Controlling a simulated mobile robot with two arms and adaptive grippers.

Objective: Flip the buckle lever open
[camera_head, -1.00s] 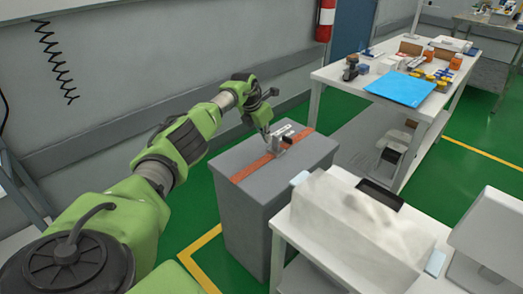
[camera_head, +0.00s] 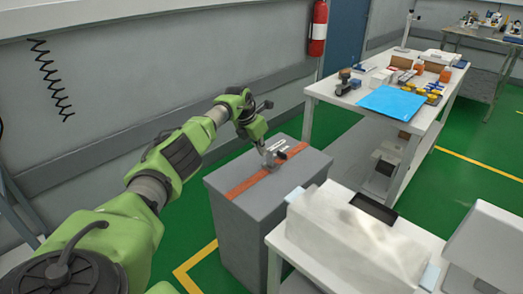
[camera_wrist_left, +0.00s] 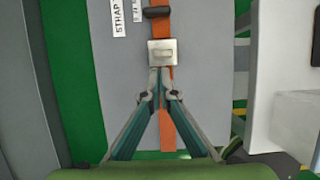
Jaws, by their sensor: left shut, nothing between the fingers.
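The grey box (camera_head: 235,225) has an orange strap (camera_head: 245,186) across its top. A metal buckle (camera_head: 275,156) sits on the strap; in the left wrist view its square metal plate (camera_wrist_left: 162,52) lies flat over the strap, with a dark crossbar (camera_wrist_left: 158,12) farther along. Which part is the lever is not clear. My left gripper (camera_head: 266,158) points down at the buckle. In the left wrist view its fingertips (camera_wrist_left: 160,78) are together and empty, just at the near edge of the plate; I cannot tell whether they touch it. My right gripper is not in view.
White labels (camera_wrist_left: 117,15) lie beside the strap. A white table (camera_head: 345,103) with a blue sheet (camera_head: 392,102) and small items stands behind. A wall rail (camera_head: 90,165) runs behind my arm.

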